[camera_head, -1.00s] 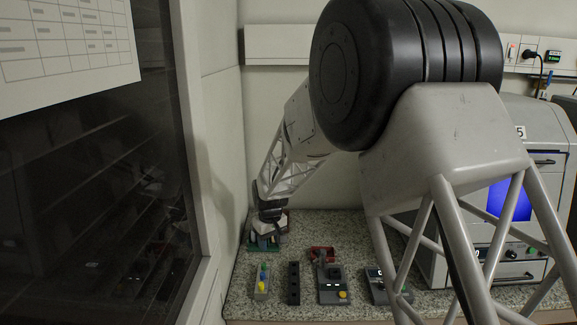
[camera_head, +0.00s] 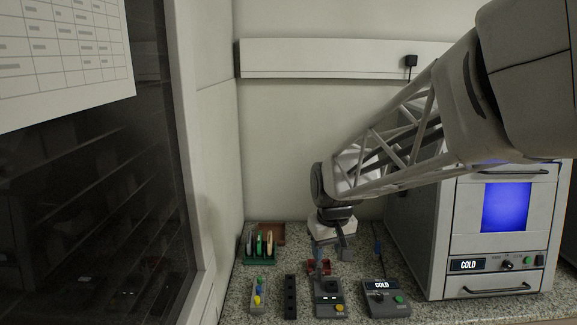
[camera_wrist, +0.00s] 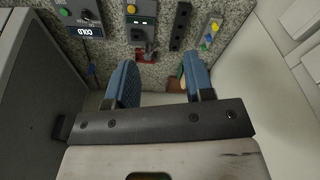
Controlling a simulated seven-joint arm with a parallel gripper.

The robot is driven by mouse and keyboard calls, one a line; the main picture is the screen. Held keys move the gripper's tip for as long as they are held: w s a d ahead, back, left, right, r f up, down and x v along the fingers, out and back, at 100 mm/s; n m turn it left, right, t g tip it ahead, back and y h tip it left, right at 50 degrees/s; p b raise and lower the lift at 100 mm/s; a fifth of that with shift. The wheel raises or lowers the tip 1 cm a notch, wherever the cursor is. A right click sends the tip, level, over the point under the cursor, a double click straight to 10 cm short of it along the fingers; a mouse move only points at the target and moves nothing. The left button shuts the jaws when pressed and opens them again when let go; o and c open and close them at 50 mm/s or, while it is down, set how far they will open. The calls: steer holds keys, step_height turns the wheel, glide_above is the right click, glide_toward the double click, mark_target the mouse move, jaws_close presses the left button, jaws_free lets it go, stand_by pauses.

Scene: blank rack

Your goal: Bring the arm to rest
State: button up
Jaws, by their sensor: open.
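My gripper (camera_head: 328,254) hangs over the back of the speckled counter in the head view, above a small red object (camera_head: 318,267). In the wrist view my gripper (camera_wrist: 158,85) shows its two blue fingers spread apart, with nothing between them. The red object (camera_wrist: 146,57) shows beyond the fingertips there. My arm reaches in from the upper right of the head view.
A green rack (camera_head: 258,258) with upright tools stands at the back left. A tray of coloured pieces (camera_head: 257,295), a black block (camera_head: 290,296), a grey device (camera_head: 329,299) and a COLD box (camera_head: 385,298) line the front. A large COLD machine (camera_head: 495,235) stands right.

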steer(key=s+d+r+m, duration=0.1)
steer(key=s+d, duration=0.3)
steer(key=s, duration=0.9)
steer(key=s+d+m+t, duration=0.1)
steer(key=s+d, duration=0.4)
steer(key=s, duration=0.7)
steer(key=shift+s+r+m, duration=0.4)
steer(key=shift+m, duration=0.4)
steer(key=shift+d, duration=0.1)
